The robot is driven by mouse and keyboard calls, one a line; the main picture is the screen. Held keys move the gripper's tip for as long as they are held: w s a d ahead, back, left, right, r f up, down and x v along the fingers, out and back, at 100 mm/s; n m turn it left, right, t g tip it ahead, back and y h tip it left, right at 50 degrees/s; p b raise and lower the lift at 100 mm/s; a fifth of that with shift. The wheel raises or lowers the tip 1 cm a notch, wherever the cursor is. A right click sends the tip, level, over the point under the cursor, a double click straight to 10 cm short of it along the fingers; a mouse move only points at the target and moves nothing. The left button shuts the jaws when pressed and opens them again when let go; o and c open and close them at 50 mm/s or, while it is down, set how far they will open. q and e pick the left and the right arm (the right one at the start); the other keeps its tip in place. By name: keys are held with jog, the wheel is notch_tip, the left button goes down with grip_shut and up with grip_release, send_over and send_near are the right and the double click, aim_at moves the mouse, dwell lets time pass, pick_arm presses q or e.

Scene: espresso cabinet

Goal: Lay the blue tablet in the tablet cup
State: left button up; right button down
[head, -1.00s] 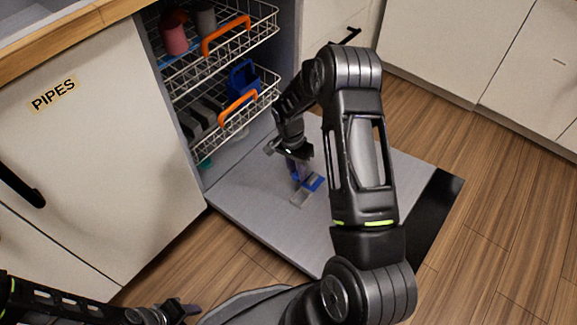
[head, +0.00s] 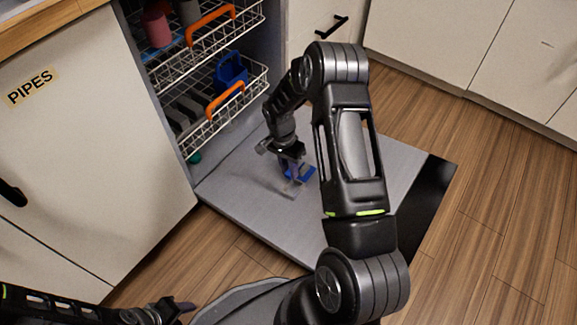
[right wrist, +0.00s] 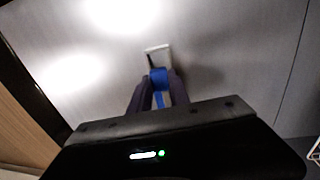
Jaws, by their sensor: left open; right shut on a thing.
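The tablet cup is the small pale fitting on the inner face of the lowered door, in the head view (head: 284,188) and the right wrist view (right wrist: 154,50). My right gripper (head: 293,172) points down at the door right by the cup. In the right wrist view its fingers (right wrist: 160,88) are shut on the blue tablet (right wrist: 158,76), close to the cup's edge; I cannot tell whether they touch. Blue also shows by the fingertips in the head view; whether it is tablet or cup is unclear. My left gripper (head: 184,308) is open at the bottom left, away from the door.
The lowered door (head: 235,195) is otherwise bare around the cup. Behind it are two wire racks with orange handles (head: 225,100), holding a pink cup (head: 157,30) and a blue item (head: 231,72). A cabinet labelled PIPES (head: 90,130) stands at left.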

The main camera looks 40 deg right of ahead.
jog(key=shift+s+d+f+b, duration=0.15)
jog(key=shift+f+b, duration=0.5)
jog(key=shift+f, duration=0.45)
jog(key=shift+s+a+f+b, duration=0.15)
jog(key=shift+f+b, duration=0.5)
jog(key=shift+f, duration=0.45)
jog(key=shift+s+d+f+b, duration=0.15)
jog(key=shift+f+b, duration=0.5)
jog(key=shift+f, duration=0.45)
jog(key=c, duration=1.1)
grip_release()
jog(key=shift+c, duration=0.2)
jog(key=shift+r, duration=0.1)
jog(key=r+p, duration=0.1)
jog(key=r, duration=0.1)
jog(key=r+p, duration=0.1)
jog(key=r, duration=0.2)
jog(key=w+r+p, duration=0.1)
jog(key=r, duration=0.1)
jog(key=shift+w+r, duration=0.1)
jog(key=shift+r, duration=0.2)
